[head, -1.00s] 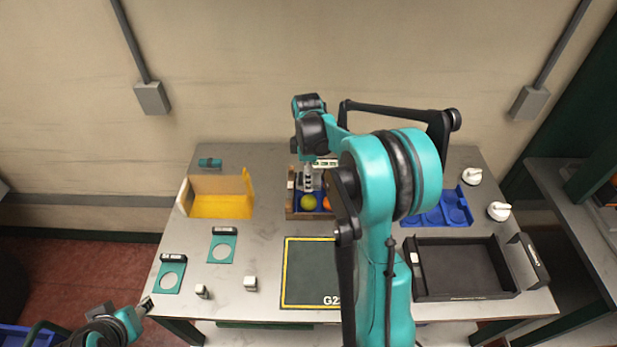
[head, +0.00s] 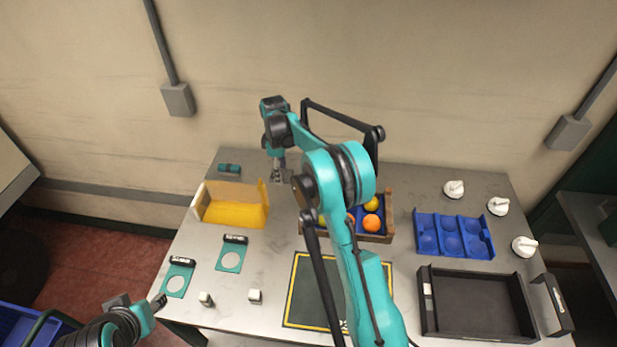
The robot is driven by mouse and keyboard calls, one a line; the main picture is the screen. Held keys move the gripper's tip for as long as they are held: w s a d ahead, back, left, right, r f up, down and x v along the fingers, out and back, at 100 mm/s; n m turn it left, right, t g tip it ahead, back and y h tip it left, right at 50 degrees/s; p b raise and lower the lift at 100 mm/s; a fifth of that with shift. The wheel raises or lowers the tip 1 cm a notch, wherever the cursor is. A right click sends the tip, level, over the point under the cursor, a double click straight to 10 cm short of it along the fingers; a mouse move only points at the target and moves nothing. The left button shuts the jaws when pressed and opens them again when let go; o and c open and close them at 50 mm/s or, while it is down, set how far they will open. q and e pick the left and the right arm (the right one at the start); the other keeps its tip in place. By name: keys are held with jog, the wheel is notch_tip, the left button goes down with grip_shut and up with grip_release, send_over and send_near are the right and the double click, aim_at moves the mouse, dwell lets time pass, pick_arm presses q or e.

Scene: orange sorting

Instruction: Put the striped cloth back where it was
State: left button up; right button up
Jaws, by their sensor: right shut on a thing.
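I cannot pick out a striped cloth with certainty. My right gripper (head: 281,176) points down over the back of the grey table (head: 225,300), left of and behind the wooden crate (head: 391,205). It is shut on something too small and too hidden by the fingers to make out. My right arm crosses in front of the crate and covers much of it. An orange ball (head: 371,223) and a yellow ball (head: 372,203) show in the crate. My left gripper (head: 159,302) is low at the table's left edge, and its jaws are unclear.
A yellow open bin (head: 238,214) stands left of the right gripper, with a small teal item (head: 229,168) behind it. A blue tray (head: 427,244), white knobbed things (head: 498,206) and a black tray (head: 433,318) lie at right. A dark mat (head: 310,300) lies in front.

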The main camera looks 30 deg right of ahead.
aim_at(270, 190)
jog(key=w+a, duration=0.1)
jog(key=w+a+f, duration=0.2)
jog(key=w, duration=0.1)
jog(key=shift+a, duration=0.3)
jog(key=shift+s+f+b, duration=0.1)
jog(key=shift+f+b, duration=0.35)
jog(key=shift+f, duration=0.3)
pick_arm(q)
jog(key=shift+d+f+b, duration=0.2)
jog(key=shift+f+b, duration=0.35)
jog(key=shift+f, duration=0.2)
jog(key=shift+d+f+b, duration=0.15)
jog(key=shift+f+b, duration=0.35)
jog(key=shift+f, duration=0.25)
pick_arm(e)
jog(key=shift+f, duration=2.05)
pick_arm(q)
jog(key=shift+f+b, duration=0.4)
jog(key=shift+b, duration=0.05)
pick_arm(e)
jog(key=shift+f, duration=0.6)
jog(key=o, duration=1.6)
jog(key=shift+o, duration=0.2)
pick_arm(q)
jog(key=shift+r, duration=0.1)
pick_arm(e)
jog(key=shift+r, duration=0.15)
